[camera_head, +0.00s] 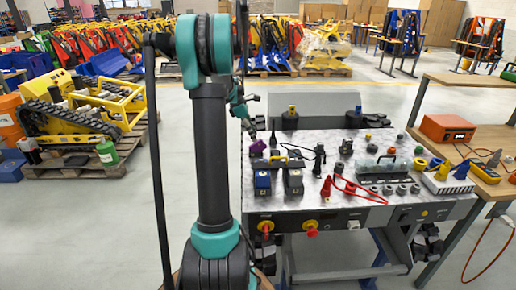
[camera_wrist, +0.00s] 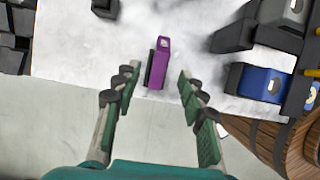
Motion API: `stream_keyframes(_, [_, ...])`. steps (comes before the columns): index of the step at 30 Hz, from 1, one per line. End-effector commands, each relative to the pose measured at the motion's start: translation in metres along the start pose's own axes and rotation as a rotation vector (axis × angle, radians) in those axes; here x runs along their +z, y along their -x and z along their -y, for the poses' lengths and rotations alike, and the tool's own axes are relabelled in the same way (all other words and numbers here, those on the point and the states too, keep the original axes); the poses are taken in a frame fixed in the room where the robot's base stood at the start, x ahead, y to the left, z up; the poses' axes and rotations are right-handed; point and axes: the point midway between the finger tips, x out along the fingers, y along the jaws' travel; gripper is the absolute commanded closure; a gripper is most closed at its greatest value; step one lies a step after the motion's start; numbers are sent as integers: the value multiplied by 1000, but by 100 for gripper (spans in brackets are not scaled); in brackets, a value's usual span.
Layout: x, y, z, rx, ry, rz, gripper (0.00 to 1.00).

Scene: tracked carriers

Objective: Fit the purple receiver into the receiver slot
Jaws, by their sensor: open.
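The purple receiver (camera_wrist: 161,60) stands on the pale worktop in the wrist view, a dark strip along its left side. My gripper (camera_wrist: 157,84) is open, with one green-padded finger on each side of the receiver's near end and a gap to both. Whether the fingertips are level with it I cannot tell. In the head view the receiver (camera_head: 258,146) is a small purple shape at the worktop's left edge, just below my gripper (camera_head: 250,130). A block with a blue front (camera_wrist: 262,84) and a grey one (camera_wrist: 288,12) are at the right. I cannot identify the receiver slot.
The metal worktop (camera_head: 330,200) holds several knobs, a red cable (camera_head: 355,190) and a clear-covered unit (camera_head: 385,167). A brown rounded object (camera_wrist: 285,140) is close to the right finger in the wrist view. Dark parts line the upper left; worktop around the receiver is bare.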

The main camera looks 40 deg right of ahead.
Motion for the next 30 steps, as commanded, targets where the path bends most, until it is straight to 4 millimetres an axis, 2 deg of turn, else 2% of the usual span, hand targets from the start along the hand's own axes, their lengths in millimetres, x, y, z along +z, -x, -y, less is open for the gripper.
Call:
stream_keyframes(8, [0,-20,0,0,0,0,59])
stream_keyframes(16, [1,-56,0,-1,0,0,59])
stream_keyframes(26, [1,-62,0,0,1,0,59])
stream_keyframes(30, [1,-62,0,0,1,0,76])
